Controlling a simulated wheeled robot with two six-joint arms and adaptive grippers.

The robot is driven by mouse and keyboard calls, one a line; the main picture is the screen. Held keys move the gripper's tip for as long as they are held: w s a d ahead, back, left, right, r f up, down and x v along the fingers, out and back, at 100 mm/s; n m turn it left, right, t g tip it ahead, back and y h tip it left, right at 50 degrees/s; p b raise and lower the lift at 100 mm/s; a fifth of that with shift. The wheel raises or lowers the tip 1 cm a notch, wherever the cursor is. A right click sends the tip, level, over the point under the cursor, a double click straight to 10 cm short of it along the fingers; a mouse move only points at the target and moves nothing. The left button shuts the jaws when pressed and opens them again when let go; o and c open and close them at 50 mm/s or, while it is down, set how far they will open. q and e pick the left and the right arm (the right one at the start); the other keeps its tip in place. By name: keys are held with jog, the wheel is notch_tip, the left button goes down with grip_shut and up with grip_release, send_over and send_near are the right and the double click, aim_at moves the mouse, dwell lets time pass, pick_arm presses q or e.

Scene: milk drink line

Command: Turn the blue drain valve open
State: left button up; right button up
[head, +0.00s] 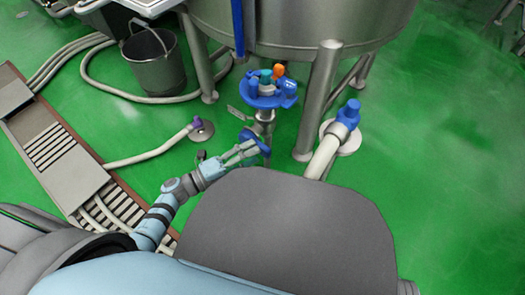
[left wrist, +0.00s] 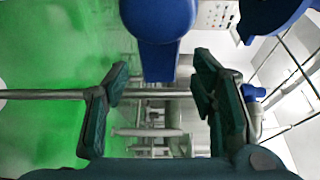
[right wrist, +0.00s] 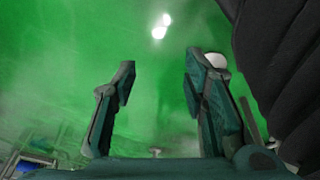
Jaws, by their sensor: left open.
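The blue drain valve handle (head: 249,135) shows low on the pipe under the steel tank, partly hidden by my left gripper (head: 247,152). In the left wrist view the blue handle (left wrist: 160,35) has a round top and a narrower tongue. The tongue lies ahead of my left gripper (left wrist: 160,85), between the directions of its two fingers. The fingers are apart with nothing between them, and I see no clear contact. My right gripper (right wrist: 155,85) is open and empty over green floor, and it is not in the head view.
The steel tank (head: 305,20) stands on legs (head: 318,100) close to the valve. A round blue holder (head: 264,98) with orange and teal parts sits above it. A hose with a blue end (head: 348,113) is right, a purple-tipped hose (head: 150,155) left, a bucket (head: 155,62) back left.

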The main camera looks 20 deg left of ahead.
aim_at(263, 150)
pick_arm(q)
jog(key=x, duration=0.4)
jog(key=shift+w+d+b, duration=0.15)
jog(key=shift+b, duration=0.2)
grip_shut()
pick_arm(e)
jog(key=shift+v, duration=1.25)
